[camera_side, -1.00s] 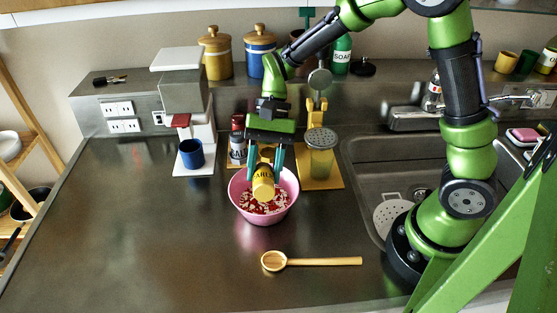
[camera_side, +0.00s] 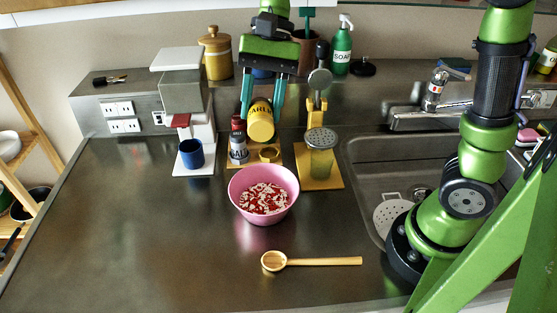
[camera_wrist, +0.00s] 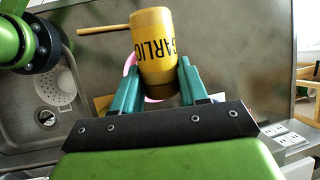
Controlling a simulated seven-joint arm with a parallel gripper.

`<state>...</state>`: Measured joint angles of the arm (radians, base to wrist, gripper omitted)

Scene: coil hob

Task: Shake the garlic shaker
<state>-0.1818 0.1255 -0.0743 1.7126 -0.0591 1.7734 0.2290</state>
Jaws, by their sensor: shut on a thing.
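The yellow garlic shaker (camera_side: 260,121) is held between the teal fingers of my gripper (camera_side: 262,108). It is in the air, tilted, with its yellow end towards the side camera, above and behind the pink bowl. The wrist view shows the shaker (camera_wrist: 154,45) with its "GARLIC" lettering between the two fingers (camera_wrist: 152,88). The pink bowl (camera_side: 243,206) stands on the counter and holds red and white pieces. In the wrist view the shaker and fingers hide most of the bowl.
A salt shaker (camera_side: 238,144) stands on a wooden holder with a round ring (camera_side: 270,153). Right of it is a yellow stand with a glass jar (camera_side: 320,158). A coffee machine with a blue mug (camera_side: 191,154) is at left. A wooden spoon (camera_side: 320,261) lies in front; the front-left counter is clear.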

